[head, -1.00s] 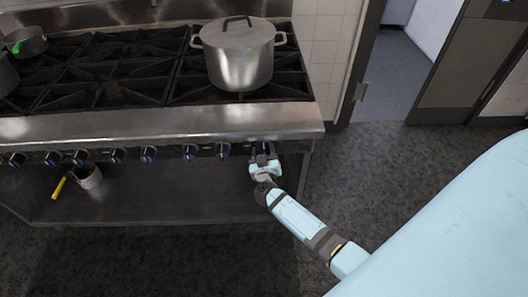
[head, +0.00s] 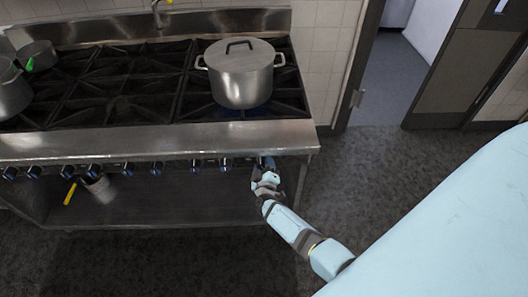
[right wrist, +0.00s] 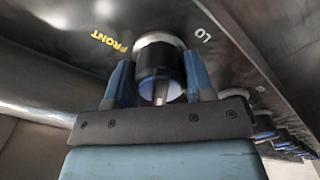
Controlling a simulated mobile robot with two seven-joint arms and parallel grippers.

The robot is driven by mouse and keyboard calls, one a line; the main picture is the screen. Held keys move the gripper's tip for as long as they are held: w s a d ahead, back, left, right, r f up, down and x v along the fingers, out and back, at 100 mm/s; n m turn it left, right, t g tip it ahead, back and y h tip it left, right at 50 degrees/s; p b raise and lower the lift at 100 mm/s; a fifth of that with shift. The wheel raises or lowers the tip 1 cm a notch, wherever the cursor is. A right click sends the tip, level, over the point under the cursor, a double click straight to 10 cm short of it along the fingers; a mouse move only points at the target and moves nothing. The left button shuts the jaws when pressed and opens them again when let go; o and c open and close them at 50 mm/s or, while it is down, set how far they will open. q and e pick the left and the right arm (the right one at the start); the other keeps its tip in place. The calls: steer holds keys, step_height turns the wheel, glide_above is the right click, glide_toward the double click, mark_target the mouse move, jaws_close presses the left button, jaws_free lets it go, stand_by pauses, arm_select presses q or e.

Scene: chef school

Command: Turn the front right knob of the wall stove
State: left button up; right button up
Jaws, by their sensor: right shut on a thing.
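The wall stove (head: 150,140) fills the left and middle of the head view, with a row of dark knobs along its front edge. My right gripper (head: 265,164) is at the rightmost knob, at the stove's front right corner. In the right wrist view, my right gripper (right wrist: 160,88) has its two blue fingers on either side of the dark front right knob (right wrist: 158,58), shut on it. The words "FRONT" and "LO" show on the panel beside the knob. In the head view the gripper mostly hides this knob. My left gripper is not in view.
A lidded steel pot (head: 240,75) stands on the right burners, with a blue glow under it. More pots (head: 38,55) stand at the left. A container (head: 100,188) with a yellow-handled tool is on the lower shelf. Floor is clear right of the stove.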

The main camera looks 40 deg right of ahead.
steer(key=shift+n+p, duration=0.3)
steer(key=shift+n, duration=0.2)
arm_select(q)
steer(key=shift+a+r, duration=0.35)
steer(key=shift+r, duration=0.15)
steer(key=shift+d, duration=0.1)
arm_select(e)
steer(key=shift+n, duration=0.3)
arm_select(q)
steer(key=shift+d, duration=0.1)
arm_select(e)
steer(key=o, duration=0.9)
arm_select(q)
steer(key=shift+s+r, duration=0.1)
arm_select(e)
steer(key=shift+s, duration=0.15)
